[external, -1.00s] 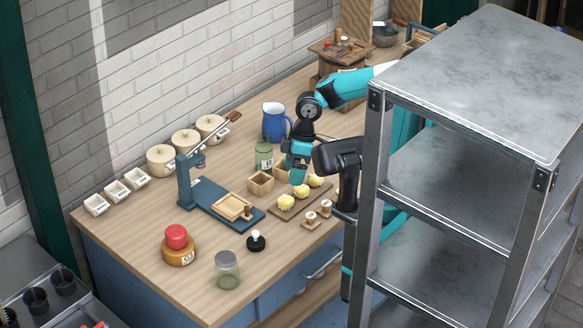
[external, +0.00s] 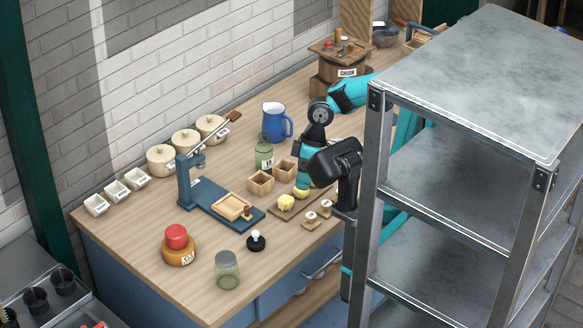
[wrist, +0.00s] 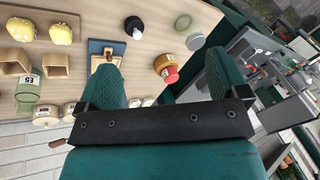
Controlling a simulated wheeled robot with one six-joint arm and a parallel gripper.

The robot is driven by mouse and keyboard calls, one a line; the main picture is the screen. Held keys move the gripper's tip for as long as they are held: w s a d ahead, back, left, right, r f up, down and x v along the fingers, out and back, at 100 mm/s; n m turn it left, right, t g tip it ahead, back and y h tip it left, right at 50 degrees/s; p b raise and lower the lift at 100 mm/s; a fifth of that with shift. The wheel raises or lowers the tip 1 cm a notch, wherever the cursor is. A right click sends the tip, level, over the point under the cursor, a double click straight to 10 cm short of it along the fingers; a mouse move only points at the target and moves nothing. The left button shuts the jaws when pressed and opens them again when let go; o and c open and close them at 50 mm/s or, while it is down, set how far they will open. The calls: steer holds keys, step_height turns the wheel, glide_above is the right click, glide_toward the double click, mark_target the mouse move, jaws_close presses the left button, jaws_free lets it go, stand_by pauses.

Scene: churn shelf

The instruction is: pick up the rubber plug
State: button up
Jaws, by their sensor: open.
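No piece is clearly marked as the rubber plug. A black round piece with a white knob (external: 256,241) stands near the counter's front edge, and it also shows at the top of the wrist view (wrist: 133,25). A red stopper-like piece (external: 176,236) sits on a labelled orange round base (external: 179,256); it shows between my fingers' directions in the wrist view (wrist: 170,74). Either may be the plug. My gripper (external: 303,184) is open and empty above the board of yellow lumps, right of both pieces. Its two teal fingers (wrist: 161,64) are wide apart in the wrist view.
A blue press (external: 210,200) with a long lever stands mid-counter. A glass jar (external: 227,270) is at the front edge. Small wooden boxes (external: 260,183), a green jar (external: 263,155) and a blue jug (external: 274,122) are near my arm. A metal shelf (external: 470,80) stands at right.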

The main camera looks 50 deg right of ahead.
mark_target(256, 238)
steer(key=shift+c, duration=0.6)
steer(key=shift+w, duration=0.1)
steer(key=w+a+f+m+t+p, duration=0.1)
steer(key=w+f+m+p, duration=0.3)
steer(key=m, duration=1)
steer(key=w+f+m+p, duration=0.1)
steer(key=w+f+m, duration=0.45)
steer(key=m, duration=0.75)
steer(key=shift+y, duration=0.3)
steer(key=x, duration=1.1)
steer(key=shift+w+a+f, duration=0.15)
steer(key=shift+w, duration=0.05)
steer(key=shift+d+p+x, duration=0.1)
steer(key=shift+p+x, duration=0.35)
steer(key=shift+x, duration=0.9)
steer(key=shift+d+p+x, duration=0.15)
steer(key=shift+p+x, duration=0.3)
steer(key=shift+x, duration=0.9)
steer(key=shift+f, duration=0.1)
steer(key=c, duration=1)
